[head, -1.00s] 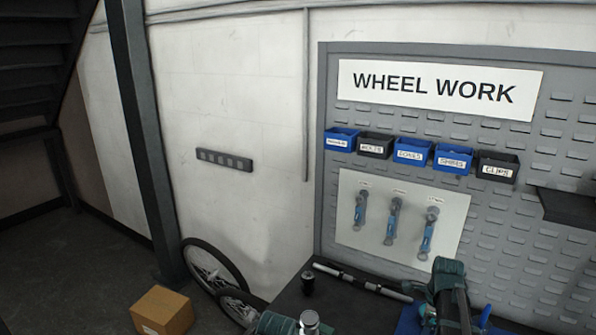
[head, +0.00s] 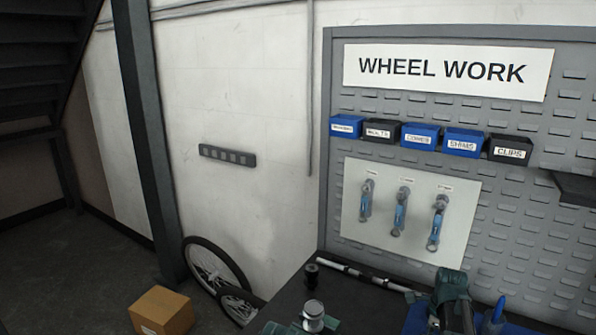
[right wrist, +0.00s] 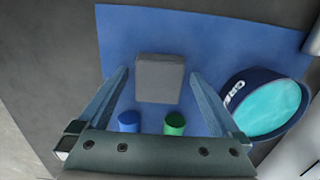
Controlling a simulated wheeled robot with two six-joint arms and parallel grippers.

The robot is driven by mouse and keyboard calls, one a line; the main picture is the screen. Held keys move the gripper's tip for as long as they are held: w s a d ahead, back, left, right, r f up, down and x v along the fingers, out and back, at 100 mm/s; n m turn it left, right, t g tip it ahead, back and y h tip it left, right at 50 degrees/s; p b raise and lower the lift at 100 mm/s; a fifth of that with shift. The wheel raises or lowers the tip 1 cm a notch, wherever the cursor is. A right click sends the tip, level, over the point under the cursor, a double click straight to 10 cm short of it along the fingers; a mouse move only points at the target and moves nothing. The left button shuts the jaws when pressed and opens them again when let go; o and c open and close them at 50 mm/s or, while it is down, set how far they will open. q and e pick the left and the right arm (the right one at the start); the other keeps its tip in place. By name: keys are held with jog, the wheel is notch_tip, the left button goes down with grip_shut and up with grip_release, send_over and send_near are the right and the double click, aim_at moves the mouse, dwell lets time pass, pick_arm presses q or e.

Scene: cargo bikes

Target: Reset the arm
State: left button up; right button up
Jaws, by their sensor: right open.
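My right arm (head: 453,295) reaches over the workbench at the lower right of the head view; its fingertips cannot be made out there. In the right wrist view my right gripper (right wrist: 159,72) is open, its two blue-grey fingers spread wide. A grey block (right wrist: 160,78) shows between the fingers, apart from both. A blue cylinder (right wrist: 129,121) and a green cylinder (right wrist: 174,123) show nearer the gripper's base. A teal piece at the bottom middle of the head view looks like part of my left arm; no left fingers show.
A blue mat (right wrist: 215,50) lies under these things. A round tin of turquoise grease (right wrist: 265,102) stands right of the right finger. A dark cylinder (head: 311,274) and a silver rod (head: 350,272) lie at the bench's back. A cardboard box (head: 162,311) is on the floor.

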jog(key=shift+r, duration=0.1)
notch_tip(320, 180, up, 12)
jog(key=p, duration=1.2)
notch_tip(320, 180, down, 13)
jog(key=b, duration=1.2)
jog(key=shift+r, duration=0.2)
notch_tip(320, 180, up, 5)
jog(key=p, duration=0.4)
jog(key=shift+s, duration=0.1)
jog(key=s+a, duration=0.7)
jog(key=s+a+p, duration=0.1)
jog(key=s+a, duration=0.3)
jog(key=shift+r, duration=0.3)
